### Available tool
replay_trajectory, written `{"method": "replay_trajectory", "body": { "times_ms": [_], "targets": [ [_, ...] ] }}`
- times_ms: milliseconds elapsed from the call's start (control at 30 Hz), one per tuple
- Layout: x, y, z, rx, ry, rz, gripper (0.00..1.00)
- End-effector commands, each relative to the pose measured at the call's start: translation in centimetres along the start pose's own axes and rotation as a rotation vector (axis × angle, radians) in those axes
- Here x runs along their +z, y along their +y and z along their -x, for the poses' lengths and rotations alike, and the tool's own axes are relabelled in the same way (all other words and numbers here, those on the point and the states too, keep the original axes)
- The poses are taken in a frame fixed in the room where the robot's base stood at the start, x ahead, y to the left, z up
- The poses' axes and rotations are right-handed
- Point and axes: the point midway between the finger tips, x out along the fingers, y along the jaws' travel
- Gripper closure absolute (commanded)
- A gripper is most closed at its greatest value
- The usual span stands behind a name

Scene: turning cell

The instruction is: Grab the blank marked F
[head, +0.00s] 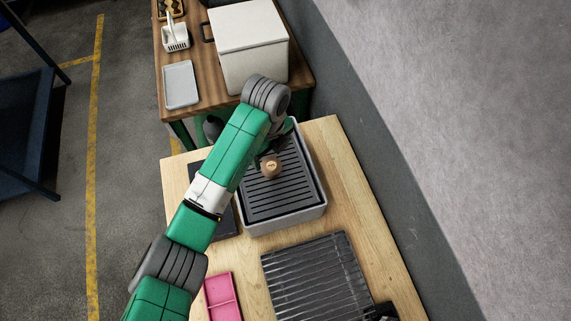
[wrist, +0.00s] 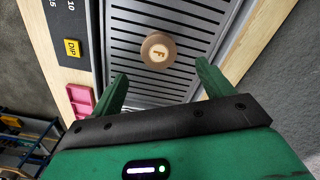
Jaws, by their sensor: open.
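The blank marked F (wrist: 158,46) is a small round tan piece with a letter F on its pale top. It stands upright on the dark slatted rack (wrist: 190,82). In the head view the blank (head: 270,167) is near the middle of the rack (head: 285,203), which sits in a light grey tray. My gripper (wrist: 160,80) is open, with its two green fingers apart and nothing between them. The blank lies just beyond the fingertips, about centred between them, and is not touched. In the head view my arm hides most of the gripper.
A pink tray (head: 223,297) and a dark ribbed rack (head: 318,281) are on the wooden table (head: 358,190). A dark panel with a yellow DIP label (wrist: 72,48) lies left of the slatted rack. A white box (head: 250,45) stands on the table behind.

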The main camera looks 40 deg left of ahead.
Motion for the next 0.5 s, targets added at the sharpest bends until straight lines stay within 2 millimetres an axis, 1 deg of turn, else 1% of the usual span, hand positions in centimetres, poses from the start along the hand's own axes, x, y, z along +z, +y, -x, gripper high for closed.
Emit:
{"method": "replay_trajectory", "body": {
  "times_ms": [100, 267, 400, 500],
  "targets": [
    [0.0, 0.0, -1.6, 0.001, 0.001, 0.002, 0.21],
    [0.0, 0.1, -2.5, -0.001, 0.0, 0.002, 0.21],
    [-0.1, 0.3, -5.1, 0.0, 0.0, 0.003, 0.21],
    [-0.1, 0.2, -6.5, -0.002, -0.001, 0.002, 0.21]
  ]
}}
